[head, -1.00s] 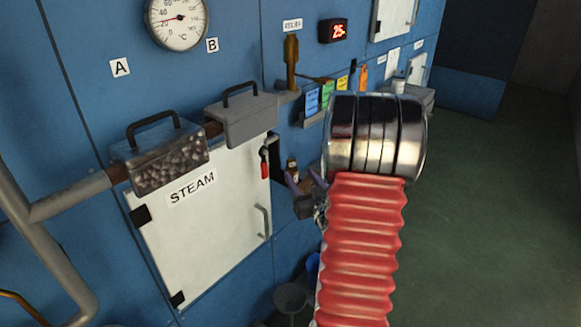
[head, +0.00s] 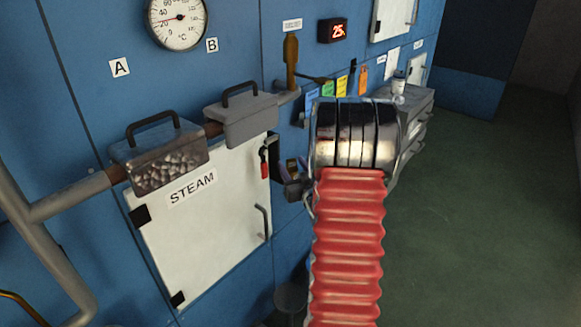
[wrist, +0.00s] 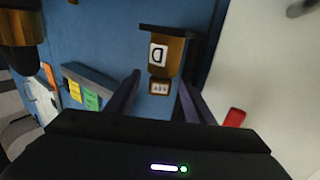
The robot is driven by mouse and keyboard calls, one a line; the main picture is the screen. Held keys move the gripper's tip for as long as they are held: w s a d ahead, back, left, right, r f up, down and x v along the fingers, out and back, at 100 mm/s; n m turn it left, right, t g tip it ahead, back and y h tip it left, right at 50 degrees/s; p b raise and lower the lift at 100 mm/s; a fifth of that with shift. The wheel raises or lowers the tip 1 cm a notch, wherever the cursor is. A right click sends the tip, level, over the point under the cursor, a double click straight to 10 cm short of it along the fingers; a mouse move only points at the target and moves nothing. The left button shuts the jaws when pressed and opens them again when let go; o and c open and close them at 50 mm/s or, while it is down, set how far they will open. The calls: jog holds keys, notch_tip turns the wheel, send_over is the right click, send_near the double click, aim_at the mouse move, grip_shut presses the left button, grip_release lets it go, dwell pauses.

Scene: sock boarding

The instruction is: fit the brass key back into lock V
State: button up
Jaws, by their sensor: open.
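My gripper (wrist: 159,78) is open, its two dark fingers pointing at the blue wall. It also shows in the head view (head: 292,182), partly behind my arm, right of the STEAM door. Ahead of the fingers in the wrist view is a brown-gold block (wrist: 172,53) with a white tag that looks like a turned D. A small framed label (wrist: 159,87) shows between the fingers; its letters are too small to read surely. I cannot make out the brass key as a separate thing, nor any lock marked V. Nothing is clearly held.
A white STEAM door (head: 205,225) and a red-handled lever (head: 264,160) are left of my gripper. Two grey lidded boxes (head: 243,120) sit above. A brass upright fitting (head: 291,60) and coloured cards (head: 341,86) are on the wall. Green floor lies open right.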

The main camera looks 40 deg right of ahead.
aim_at(292, 160)
jog(key=shift+w+d, duration=0.2)
jog(key=shift+w, duration=0.25)
grip_shut()
dwell(0.6)
jog(key=shift+r, duration=0.1)
notch_tip(292, 160, up, 10)
jog(key=shift+f, duration=0.1)
dwell(0.6)
jog(key=shift+s, duration=0.15)
dwell(0.4)
